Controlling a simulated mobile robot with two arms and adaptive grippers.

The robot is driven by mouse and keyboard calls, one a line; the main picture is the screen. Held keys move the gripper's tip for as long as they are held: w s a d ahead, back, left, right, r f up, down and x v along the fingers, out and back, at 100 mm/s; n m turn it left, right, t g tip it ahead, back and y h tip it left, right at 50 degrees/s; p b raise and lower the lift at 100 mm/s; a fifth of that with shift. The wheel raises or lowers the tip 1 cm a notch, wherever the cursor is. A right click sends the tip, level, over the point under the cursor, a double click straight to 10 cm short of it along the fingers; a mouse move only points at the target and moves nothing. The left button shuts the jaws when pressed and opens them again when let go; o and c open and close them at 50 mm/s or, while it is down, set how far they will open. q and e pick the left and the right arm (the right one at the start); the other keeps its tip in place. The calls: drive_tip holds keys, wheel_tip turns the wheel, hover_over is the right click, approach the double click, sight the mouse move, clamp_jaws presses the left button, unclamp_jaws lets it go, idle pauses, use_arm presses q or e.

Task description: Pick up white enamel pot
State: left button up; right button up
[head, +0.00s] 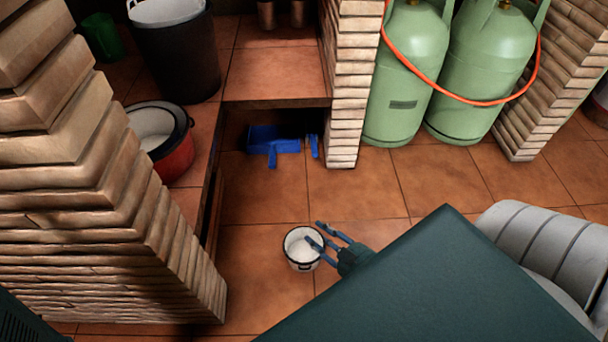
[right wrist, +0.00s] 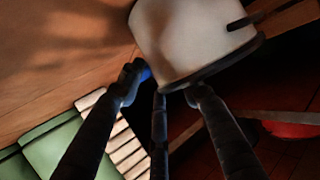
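The white enamel pot (head: 292,248) is small, with a dark rim, and appears upright on the terracotta tiles in the lower middle of the head view. My right gripper (head: 318,236) comes in from its right. Its fingers are spread, and at least one reaches over the pot's near-right rim. In the right wrist view, the pot (right wrist: 190,35) shows its white wall, dark rim and a dark side handle. The fingers of my right gripper (right wrist: 155,92) are apart, with two tips close to the rim; contact is unclear. My left gripper is out of view.
A brick pillar (head: 90,190) stands at the left, another (head: 352,80) behind the pot. Green gas cylinders (head: 405,80) with a red hose stand at the back. A red pot (head: 176,158), black bucket (head: 180,60) and blue object (head: 272,142) lie beyond. Tiles around the pot are clear.

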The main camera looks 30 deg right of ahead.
clamp_jaws()
drive_tip(key=shift+r, duration=0.1)
idle(0.3)
